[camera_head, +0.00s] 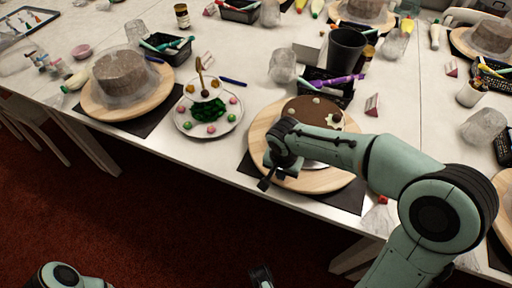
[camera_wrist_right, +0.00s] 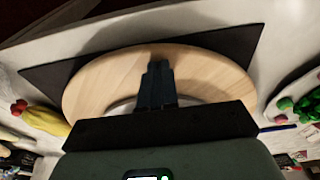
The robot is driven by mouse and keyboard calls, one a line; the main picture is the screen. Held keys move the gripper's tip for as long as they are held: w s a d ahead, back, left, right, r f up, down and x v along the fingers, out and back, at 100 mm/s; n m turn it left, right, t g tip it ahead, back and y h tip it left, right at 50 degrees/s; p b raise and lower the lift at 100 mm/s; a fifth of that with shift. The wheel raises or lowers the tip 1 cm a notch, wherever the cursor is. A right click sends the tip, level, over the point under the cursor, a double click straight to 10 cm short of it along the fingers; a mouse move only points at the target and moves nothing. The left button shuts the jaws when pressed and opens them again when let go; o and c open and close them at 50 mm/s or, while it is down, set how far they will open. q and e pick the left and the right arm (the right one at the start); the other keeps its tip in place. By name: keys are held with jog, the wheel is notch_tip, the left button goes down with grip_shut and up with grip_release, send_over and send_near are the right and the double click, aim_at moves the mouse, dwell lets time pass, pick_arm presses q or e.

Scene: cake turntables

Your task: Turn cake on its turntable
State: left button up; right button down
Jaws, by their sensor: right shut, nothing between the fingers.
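The cake (camera_head: 316,106) is round with a brown top and pale decorations. It sits on a round wooden turntable (camera_head: 325,182), and my right arm hides much of it. The turntable lies on a dark mat (camera_head: 347,198). My right gripper (camera_head: 268,181) is shut and empty at the front left part of the turntable. In the right wrist view, the shut fingers (camera_wrist_right: 157,72) point over the wooden turntable (camera_wrist_right: 95,80); I cannot tell whether they touch it. A dark piece at the bottom edge may be my left gripper (camera_head: 261,277); its jaws cannot be made out.
A tiered plate of coloured sweets (camera_head: 209,117) stands left of the turntable. Behind are a dark cup (camera_head: 345,48), a black basket (camera_head: 326,88) and a clear crumpled cover (camera_head: 283,65). A covered cake (camera_head: 125,74) on another turntable stands farther left.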

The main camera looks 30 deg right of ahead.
jog(key=shift+s+d+f, duration=0.1)
jog(key=shift+s+f, duration=0.05)
jog(key=shift+s, duration=0.1)
pick_arm(q)
jog(key=shift+s+a+f, duration=0.1)
jog(key=shift+a+f, duration=0.05)
jog(key=shift+f, duration=0.35)
pick_arm(e)
notch_tip(320, 180, up, 3)
jog(key=shift+f+p, duration=0.2)
jog(key=shift+p, duration=0.8)
pick_arm(q)
notch_tip(320, 180, up, 2)
jog(key=shift+r, duration=0.1)
pick_arm(e)
jog(key=shift+r, duration=0.2)
jog(key=shift+r+p, duration=0.5)
pick_arm(q)
jog(key=r+p, duration=0.2)
jog(key=w+r+p, duration=0.1)
jog(key=r, duration=0.1)
jog(key=shift+w+r+p, duration=0.1)
jog(key=shift+r+p, duration=0.2)
jog(key=shift+p, duration=0.05)
pick_arm(e)
notch_tip(320, 180, up, 5)
jog(key=shift+r, duration=0.1)
